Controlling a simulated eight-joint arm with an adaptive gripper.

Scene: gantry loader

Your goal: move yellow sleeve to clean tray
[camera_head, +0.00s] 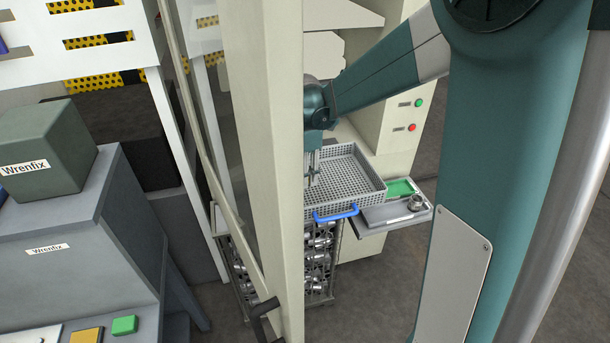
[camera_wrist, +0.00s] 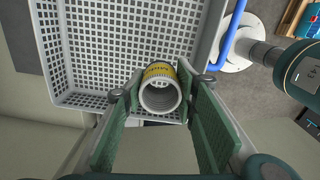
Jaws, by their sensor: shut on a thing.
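The yellow sleeve (camera_wrist: 158,70) is a pale ribbed ring with a yellow band, held between the fingers of my gripper (camera_wrist: 160,88) in the wrist view. Its open end faces the camera. A grey perforated tray (camera_wrist: 82,100) lies behind and below it; I cannot tell whether the sleeve touches it. In the head view my gripper (camera_head: 313,180) points down over the left part of this tray (camera_head: 372,196), which has a blue handle (camera_head: 336,213) at its front. The sleeve is too small to make out there. No clean label shows on the tray.
A tall cream post (camera_head: 275,150) stands just left of the tray and hides part of it. A side shelf (camera_head: 385,216) with a green pad (camera_head: 400,188) and a small metal part (camera_head: 417,203) is at its right. A rack (camera_head: 318,265) of several metal parts stands below.

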